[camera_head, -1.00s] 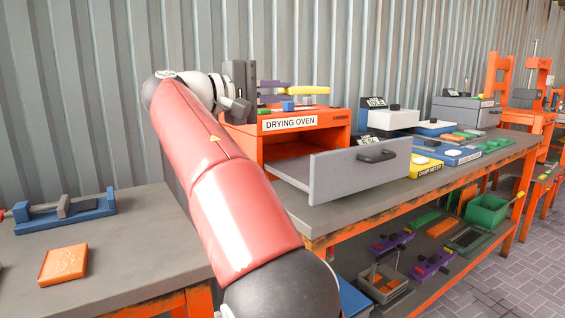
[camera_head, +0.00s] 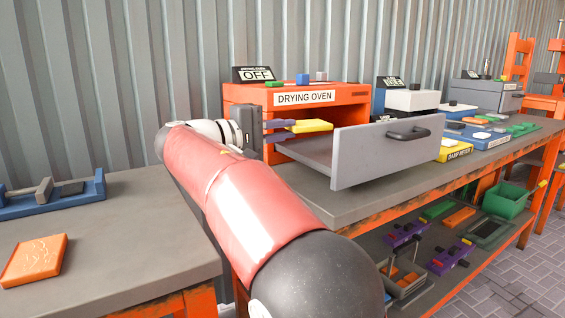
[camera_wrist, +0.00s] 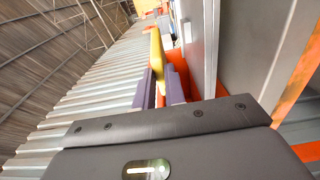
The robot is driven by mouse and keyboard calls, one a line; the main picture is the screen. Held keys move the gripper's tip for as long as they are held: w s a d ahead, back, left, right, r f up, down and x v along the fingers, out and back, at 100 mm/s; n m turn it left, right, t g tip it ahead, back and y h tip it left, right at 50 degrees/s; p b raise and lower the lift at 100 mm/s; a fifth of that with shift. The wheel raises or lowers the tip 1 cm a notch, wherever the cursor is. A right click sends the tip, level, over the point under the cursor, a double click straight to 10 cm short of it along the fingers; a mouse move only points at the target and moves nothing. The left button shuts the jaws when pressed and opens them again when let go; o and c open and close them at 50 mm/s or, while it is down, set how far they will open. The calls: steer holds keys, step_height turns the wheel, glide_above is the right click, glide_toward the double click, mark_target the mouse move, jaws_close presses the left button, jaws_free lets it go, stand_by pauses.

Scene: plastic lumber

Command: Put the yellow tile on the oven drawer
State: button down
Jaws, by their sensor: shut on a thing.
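The yellow tile (camera_head: 310,126) is held between the purple fingers of my gripper (camera_head: 284,130). The tile also shows in the wrist view (camera_wrist: 157,48), edge-on beyond the fingers (camera_wrist: 162,86). In the head view, my gripper and the tile are in front of the drying oven (camera_head: 290,95), at the height of its upper opening. The grey oven drawer (camera_head: 385,152) is pulled out, with its dark handle on the front panel. The tile appears above the drawer's inner floor, near its left side; the exact gap cannot be told.
An OFF sign (camera_head: 256,74) and small coloured blocks stand on the oven. A yellow damp meter (camera_head: 455,150) and other devices stand to the right. An orange tile (camera_head: 34,260) lies on the left bench. The lower shelf holds a green bin (camera_head: 508,198).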

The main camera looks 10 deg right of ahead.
steer(key=shift+f+b, duration=0.35)
steer(key=shift+f, duration=2.25)
steer(key=shift+f, duration=0.2)
steer(key=c, duration=1.5)
jaws_free()
steer(key=shift+o, duration=0.2)
steer(key=shift+r, duration=0.1)
